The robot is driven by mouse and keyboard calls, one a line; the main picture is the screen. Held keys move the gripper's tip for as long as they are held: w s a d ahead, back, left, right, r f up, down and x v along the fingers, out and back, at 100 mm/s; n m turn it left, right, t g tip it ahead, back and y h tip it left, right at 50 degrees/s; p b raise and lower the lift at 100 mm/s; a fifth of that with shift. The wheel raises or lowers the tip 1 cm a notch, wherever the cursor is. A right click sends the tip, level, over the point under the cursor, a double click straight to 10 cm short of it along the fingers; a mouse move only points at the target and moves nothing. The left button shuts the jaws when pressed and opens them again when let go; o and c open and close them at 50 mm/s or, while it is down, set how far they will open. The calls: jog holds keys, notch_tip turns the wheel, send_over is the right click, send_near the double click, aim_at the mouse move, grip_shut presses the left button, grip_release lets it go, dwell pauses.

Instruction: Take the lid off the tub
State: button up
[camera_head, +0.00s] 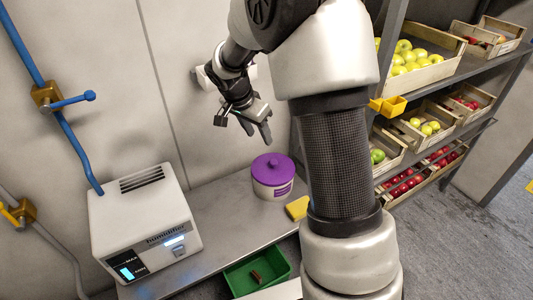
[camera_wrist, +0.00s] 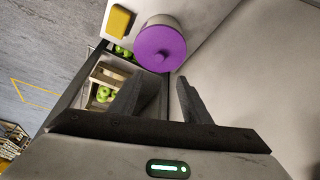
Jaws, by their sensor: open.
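The tub (camera_head: 271,188) is a white round container standing on the grey metal bench, with its purple lid (camera_head: 272,167) on top. The lid has a small knob in its middle. In the wrist view, the lid (camera_wrist: 160,45) shows beyond the fingers, and part of the white tub wall (camera_wrist: 155,20) shows behind it. My gripper (camera_head: 257,130) is above and a little to the left of the tub, apart from it. In the wrist view its two fingers (camera_wrist: 161,90) are spread, with nothing between them.
A white humidifier (camera_head: 145,225) stands on the bench (camera_head: 225,215) at left. A yellow block (camera_head: 297,208) lies beside the tub. A green bin (camera_head: 258,272) with a small brown object is in front. Shelves (camera_head: 470,66) with apple crates stand at right. Blue pipes run along the left wall.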

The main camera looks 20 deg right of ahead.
send_near(273, 161)
notch_tip(273, 161, down, 3)
jog(key=shift+d+r, duration=0.1)
jog(key=shift+r, duration=0.1)
jog(key=shift+w+d+p+x, duration=0.1)
jog(key=shift+d+p+x, duration=0.1)
jog(key=shift+x, duration=1.25)
jog(key=shift+w+d+p+x, duration=0.1)
jog(key=shift+w+p+x, duration=0.1)
jog(key=shift+x, duration=1.25)
jog(key=shift+s+r, duration=0.1)
jog(key=shift+r, duration=0.05)
grip_shut()
